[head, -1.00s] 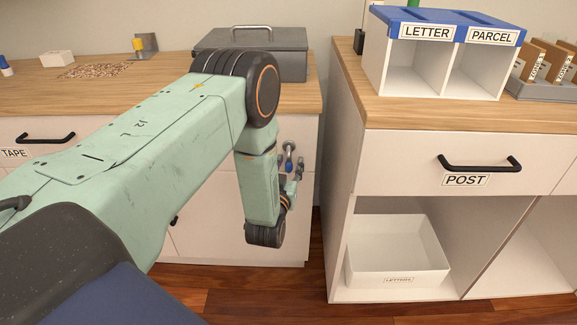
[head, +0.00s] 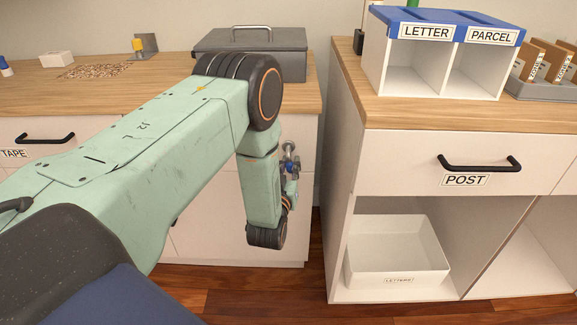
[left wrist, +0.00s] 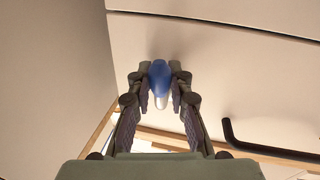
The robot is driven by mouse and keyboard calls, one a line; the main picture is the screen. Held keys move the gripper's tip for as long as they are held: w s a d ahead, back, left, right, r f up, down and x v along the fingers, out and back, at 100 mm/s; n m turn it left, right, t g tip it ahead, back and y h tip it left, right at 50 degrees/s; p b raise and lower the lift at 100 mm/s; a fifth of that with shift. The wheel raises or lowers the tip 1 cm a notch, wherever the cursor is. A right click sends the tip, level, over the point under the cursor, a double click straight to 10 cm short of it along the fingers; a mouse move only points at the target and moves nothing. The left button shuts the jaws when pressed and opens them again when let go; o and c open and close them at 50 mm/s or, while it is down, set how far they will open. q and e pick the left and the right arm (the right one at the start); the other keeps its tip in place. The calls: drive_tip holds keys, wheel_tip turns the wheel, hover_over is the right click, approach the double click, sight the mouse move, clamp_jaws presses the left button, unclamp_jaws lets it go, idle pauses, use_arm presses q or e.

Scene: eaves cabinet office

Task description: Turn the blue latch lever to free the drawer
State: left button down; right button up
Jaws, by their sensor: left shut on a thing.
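The blue latch lever (left wrist: 159,80) shows in the left wrist view between the fingertips of my left gripper (left wrist: 160,92), which is shut on it. In the head view the small blue lever (head: 288,168) sits on the side cabinet's front, below a round metal piece, partly hidden by the gripper (head: 291,178). Much of the cabinet's drawer front (head: 305,150) is hidden behind my left arm. My right gripper is not in view.
A grey metal box (head: 290,45) stands on the left worktop above the lever. A black handle (left wrist: 265,148) shows in the left wrist view. The right cabinet (head: 400,160) stands beside a narrow gap, with a POST drawer and an open letters tray (head: 400,283).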

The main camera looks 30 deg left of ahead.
sight(302, 144)
use_arm(q)
drive_tip(key=n, duration=0.2)
drive_tip(key=d+n+y, duration=0.1)
drive_tip(key=n, duration=0.2)
drive_tip(key=w+d+r+n, duration=0.1)
drive_tip(key=n, duration=0.2)
drive_tip(key=shift+t+b, duration=0.3)
drive_tip(key=shift+t, duration=0.1)
drive_tip(key=n, duration=0.2)
drive_tip(key=n+y, duration=0.1)
drive_tip(key=shift+w+d+r, duration=0.2)
drive_tip(key=shift+d+r, duration=0.05)
drive_tip(key=shift+r, duration=0.1)
drive_tip(key=n, duration=0.2)
drive_tip(key=r+n+y+p, duration=0.1)
drive_tip(key=n, duration=0.1)
drive_tip(key=shift+w+d, duration=0.1)
drive_tip(key=shift+d, duration=0.1)
drive_tip(key=shift+r+n+g+y+p, duration=0.2)
drive_tip(key=shift+n+y+p, duration=0.1)
drive_tip(key=shift+n, duration=0.7)
drive_tip(key=shift+r+n+g+y+p, duration=0.1)
drive_tip(key=shift+r+n+y+p, duration=0.15)
drive_tip(key=shift+n, duration=0.75)
drive_tip(key=shift+y, duration=0.25)
drive_tip(key=c, duration=1.2)
unclamp_jaws()
